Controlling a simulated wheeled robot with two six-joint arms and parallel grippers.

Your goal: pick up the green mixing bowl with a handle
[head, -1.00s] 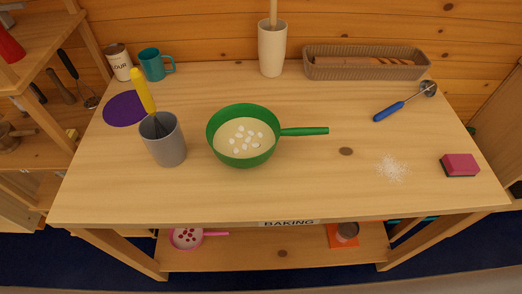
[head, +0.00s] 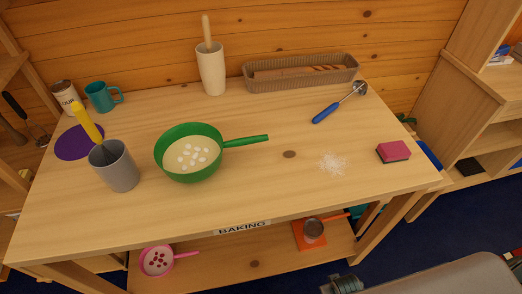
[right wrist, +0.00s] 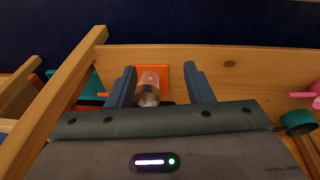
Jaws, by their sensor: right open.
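The green mixing bowl (head: 188,176) stands upright on the wooden table, left of its middle. Its straight green handle (head: 246,141) points right, and small white pieces lie on the cream-coloured contents. My right gripper (right wrist: 162,86) is open and empty in the right wrist view, low in front of the table's lower shelf. Part of my right arm shows at the bottom right of the head view, well away from the bowl. My left gripper is not in view.
A grey cup (head: 117,168) with a yellow-handled whisk stands close left of the bowl. Right of it are a blue-handled scoop (head: 327,113), white powder (head: 332,163) and a pink sponge (head: 393,151). A basket (head: 300,76) stands behind. The table front is clear.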

